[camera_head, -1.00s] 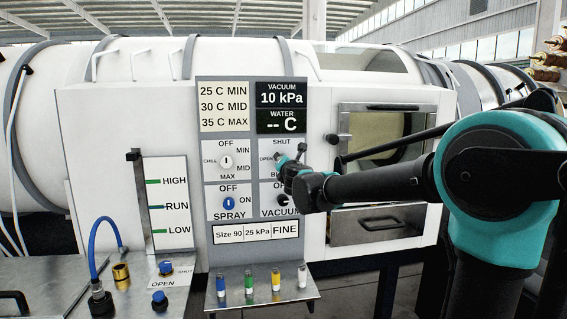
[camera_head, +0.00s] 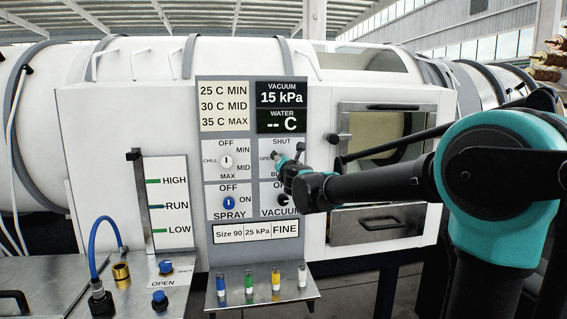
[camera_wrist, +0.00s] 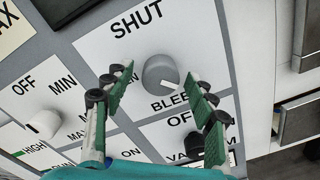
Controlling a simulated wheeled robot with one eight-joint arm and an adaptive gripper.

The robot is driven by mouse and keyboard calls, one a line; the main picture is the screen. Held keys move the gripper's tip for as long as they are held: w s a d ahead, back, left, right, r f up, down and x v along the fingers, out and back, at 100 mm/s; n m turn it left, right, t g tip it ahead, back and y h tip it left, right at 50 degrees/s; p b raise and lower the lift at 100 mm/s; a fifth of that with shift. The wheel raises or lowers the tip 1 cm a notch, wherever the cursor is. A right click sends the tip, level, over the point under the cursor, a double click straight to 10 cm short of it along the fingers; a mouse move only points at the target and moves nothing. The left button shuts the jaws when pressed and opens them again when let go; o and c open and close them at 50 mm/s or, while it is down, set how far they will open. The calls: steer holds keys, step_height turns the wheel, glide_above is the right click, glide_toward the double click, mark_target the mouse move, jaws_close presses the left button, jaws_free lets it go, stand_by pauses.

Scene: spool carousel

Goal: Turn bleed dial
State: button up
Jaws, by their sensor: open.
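The bleed dial (camera_wrist: 160,74) is a round grey knob on a white panel marked SHUT above and BLEED below. Its white pointer mark faces lower right, near the BLEED label, in the wrist view. My gripper (camera_wrist: 159,80) is open, with one green-padded finger on each side of the dial and visible gaps between pads and knob. The vacuum display (camera_head: 282,98) reads 15 kPa, and the water line reads "-- C".
The chill dial (camera_head: 226,161) and blue spray switch (camera_head: 229,203) are left of the bleed panel. The vacuum knob (camera_head: 284,204) is just below, close to my gripper. A shelf (camera_head: 262,302) with coloured vials juts out underneath. A windowed door (camera_head: 385,135) stands to the right.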

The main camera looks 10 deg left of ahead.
steer(key=v, duration=1.2)
steer(key=shift+d, duration=0.1)
steer(key=s+d+f+m+g+h, duration=0.3)
steer(key=d+f+m+h, duration=0.1)
steer(key=d+f+m, duration=0.7)
steer(key=s+d+f+m+g+h, duration=0.2)
steer(key=s+d+f+m+h, duration=0.15)
steer(key=d+f+m, duration=0.6)
steer(key=s+d+f+m+g+y, duration=0.1)
steer(key=s+f+m+g, duration=0.3)
steer(key=s+f, duration=0.5)
steer(key=s+d+f+m+g+y, duration=0.2)
steer(key=s+d+f+m+g, duration=0.2)
steer(key=s+f+m, duration=0.3)
steer(key=s+f, duration=0.3)
steer(key=f, duration=0.1)
steer(key=shift+s, duration=0.2)
steer(key=shift+d, duration=0.15)
stand_by(2.3)
